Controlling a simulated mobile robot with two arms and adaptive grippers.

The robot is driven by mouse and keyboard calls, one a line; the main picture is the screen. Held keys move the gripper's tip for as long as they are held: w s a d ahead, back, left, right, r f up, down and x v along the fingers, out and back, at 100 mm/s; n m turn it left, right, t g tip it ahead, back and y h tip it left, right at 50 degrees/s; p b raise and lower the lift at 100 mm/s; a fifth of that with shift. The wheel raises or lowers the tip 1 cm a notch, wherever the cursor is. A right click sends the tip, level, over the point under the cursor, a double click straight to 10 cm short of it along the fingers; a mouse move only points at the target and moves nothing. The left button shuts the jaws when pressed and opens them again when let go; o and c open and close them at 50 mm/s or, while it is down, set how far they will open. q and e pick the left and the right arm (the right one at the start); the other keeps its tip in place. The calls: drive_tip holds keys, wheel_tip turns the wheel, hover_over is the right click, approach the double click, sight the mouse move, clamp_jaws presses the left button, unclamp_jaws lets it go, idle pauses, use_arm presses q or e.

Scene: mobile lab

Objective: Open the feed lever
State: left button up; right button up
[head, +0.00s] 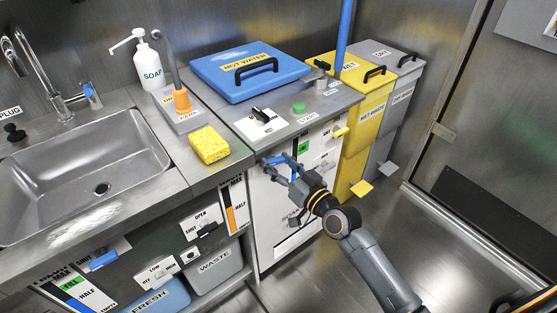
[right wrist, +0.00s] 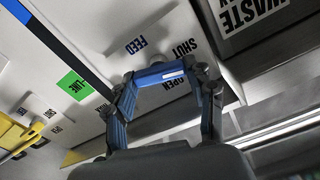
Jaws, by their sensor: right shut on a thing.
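The feed lever (right wrist: 160,76) is a blue handle on the light front panel of the cabinet under the hot water lid. In the right wrist view it lies between my finger pads, near upside-down FEED, SHUT and OPEN labels. In the head view its blue end (head: 273,160) shows at the upper part of the panel. My right gripper (head: 284,170) is shut on the lever, with one finger at each side of it in the wrist view (right wrist: 163,85). The fingers hide part of the lever and its mount. My left gripper is not in view.
A yellow wet waste bin (head: 368,105) and a grey dry bin (head: 397,100) stand further right. A yellow sponge (head: 209,146) lies on the counter. The floor at right is clear.

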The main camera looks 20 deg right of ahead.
drive_tip(key=shift+m, duration=0.4)
drive_tip(key=o, duration=1.2)
drive_tip(key=shift+c, duration=0.2)
drive_tip(key=v, duration=1.2)
drive_tip(key=shift+r, duration=0.1)
